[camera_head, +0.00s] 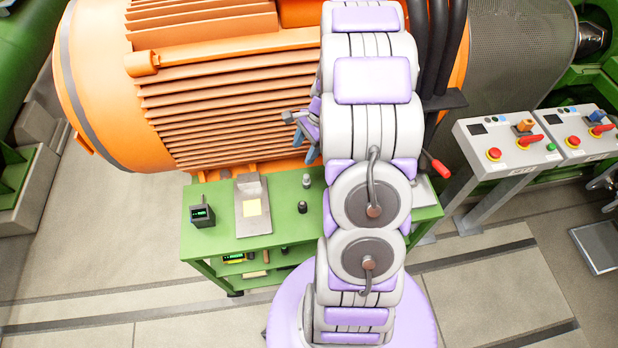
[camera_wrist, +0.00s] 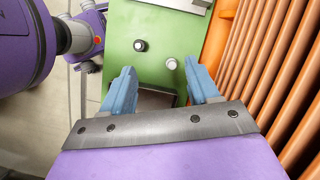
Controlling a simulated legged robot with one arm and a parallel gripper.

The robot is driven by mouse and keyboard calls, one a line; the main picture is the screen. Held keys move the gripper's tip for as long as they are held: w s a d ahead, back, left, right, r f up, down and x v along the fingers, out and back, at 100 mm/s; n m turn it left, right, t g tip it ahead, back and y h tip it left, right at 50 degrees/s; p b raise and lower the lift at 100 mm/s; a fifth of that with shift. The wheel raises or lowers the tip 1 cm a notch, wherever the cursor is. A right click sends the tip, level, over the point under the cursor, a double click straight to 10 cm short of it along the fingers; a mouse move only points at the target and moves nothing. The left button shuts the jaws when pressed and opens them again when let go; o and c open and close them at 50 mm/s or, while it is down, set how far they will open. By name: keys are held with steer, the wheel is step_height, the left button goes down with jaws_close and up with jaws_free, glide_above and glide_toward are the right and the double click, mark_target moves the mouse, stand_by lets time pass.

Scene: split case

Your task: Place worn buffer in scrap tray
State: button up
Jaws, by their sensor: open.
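My gripper (camera_head: 299,136) is open and empty, with its blue fingers spread, in front of the orange motor and above the green cart. It also shows in the wrist view (camera_wrist: 160,68). Two small cylinders stand upright on the cart top: a black one (camera_head: 302,207), also in the wrist view (camera_wrist: 140,46), and a grey one (camera_head: 306,181), also there (camera_wrist: 171,63). Both are apart from the fingers. I cannot tell which is the worn buffer. A grey tray-like surface (camera_wrist: 155,99) shows between the fingers, partly hidden; whether it is the scrap tray is unclear.
The green cart (camera_head: 230,242) also bears a steel plate with a yellow square (camera_head: 253,222) and a black device with a green display (camera_head: 202,215). The ribbed orange motor (camera_head: 225,110) rises close behind. Control consoles (camera_head: 510,150) stand at right. My arm hides part of the cart.

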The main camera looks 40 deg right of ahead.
steer(key=d+f+m+t, duration=0.1)
steer(key=d+f+m, duration=0.4)
steer(key=d+f, duration=0.15)
glide_toward(307, 176)
steer(key=f, duration=0.2)
steer(key=a+f, duration=0.1)
steer(key=f, duration=0.1)
steer(key=w+a+f+b, duration=0.1)
steer(key=a+f, duration=0.1)
steer(key=shift+w+a+f, duration=0.1)
steer(key=shift+w, duration=0.05)
steer(key=shift+f, duration=0.25)
steer(key=shift+w+d+f+b, duration=0.1)
steer(key=shift+d+f+b, duration=0.2)
steer(key=shift+f, duration=0.15)
steer(key=b+x, duration=0.1)
steer(key=x, duration=0.3)
steer(key=shift+d+f, duration=0.1)
steer(key=shift+f, duration=0.05)
steer(key=shift+w+a, duration=0.1)
steer(key=shift+a, duration=0.3)
steer(key=shift+d+f, duration=0.15)
steer(key=shift+d, duration=0.3)
steer(key=c, duration=0.6)
steer(key=shift+a, duration=0.25)
jaws_close()
